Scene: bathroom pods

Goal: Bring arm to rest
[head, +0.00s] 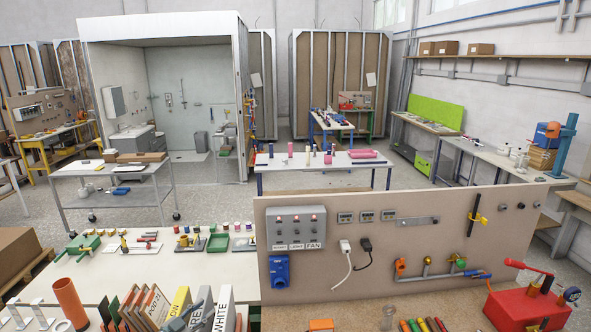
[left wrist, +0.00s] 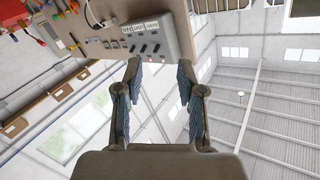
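My left gripper (head: 184,318) shows only as a small grey-blue part at the bottom edge of the head view, in front of the row of upright labelled boards. In the left wrist view the same gripper (left wrist: 159,67) has its two blue-padded fingers apart, with nothing between them. The brown panel with a grey switch box (left wrist: 162,37) lies beyond the fingertips in that tilted view, apart from them. My right gripper is not in either view.
The upright panel (head: 385,225) carries the switch box (head: 296,228), plugs and a pipe run. Labelled boards (head: 150,305), an orange tube (head: 70,300) and a red pump (head: 525,305) stand near the front. Floor shows beyond the benches.

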